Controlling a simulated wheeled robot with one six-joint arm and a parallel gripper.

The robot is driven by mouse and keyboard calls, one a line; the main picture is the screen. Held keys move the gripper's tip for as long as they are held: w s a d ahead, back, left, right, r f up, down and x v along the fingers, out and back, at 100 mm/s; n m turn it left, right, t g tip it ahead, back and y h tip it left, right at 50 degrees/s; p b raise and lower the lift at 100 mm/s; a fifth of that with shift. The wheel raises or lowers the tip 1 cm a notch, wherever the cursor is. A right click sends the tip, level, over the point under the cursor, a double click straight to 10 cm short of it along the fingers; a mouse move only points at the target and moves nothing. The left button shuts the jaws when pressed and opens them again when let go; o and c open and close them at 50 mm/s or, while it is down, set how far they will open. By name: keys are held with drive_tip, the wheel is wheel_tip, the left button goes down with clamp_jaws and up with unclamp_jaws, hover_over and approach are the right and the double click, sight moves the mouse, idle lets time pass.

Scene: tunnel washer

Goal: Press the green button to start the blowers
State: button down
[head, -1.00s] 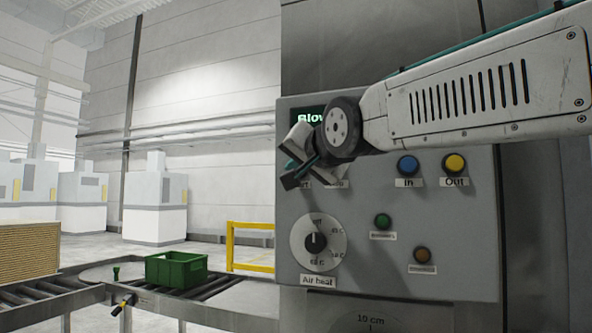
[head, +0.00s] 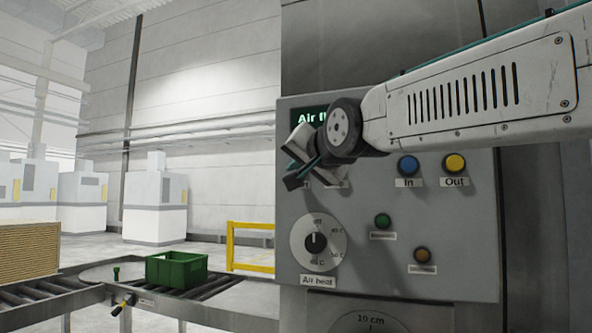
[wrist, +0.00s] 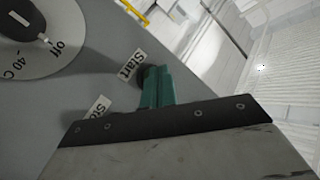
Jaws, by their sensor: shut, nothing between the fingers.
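My gripper (head: 293,180) is shut and empty at the upper left of the grey control panel (head: 450,255). In the wrist view its teal fingers (wrist: 157,88) are at the "Start" label (wrist: 131,66). A dark round edge shows beside the fingertips; the fingers hide most of it, and I cannot tell its colour or whether they touch it. A small green button (head: 383,221) with an unreadable label sits lower on the panel, clear of my gripper. The display (head: 311,116) reads "Air fl", the rest hidden by my wrist.
The panel also has a blue "In" button (head: 408,165), a yellow "Out" button (head: 455,163), an orange button (head: 422,255) and an "Air heat" dial (head: 316,242). A green crate (head: 177,270) stands on the roller conveyor at left. A yellow rail (head: 250,268) stands behind it.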

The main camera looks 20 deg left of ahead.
drive_tip(key=shift+s, duration=0.9)
drive_tip(key=s, duration=0.5)
drive_tip(key=shift+a, duration=0.25)
idle(0.6)
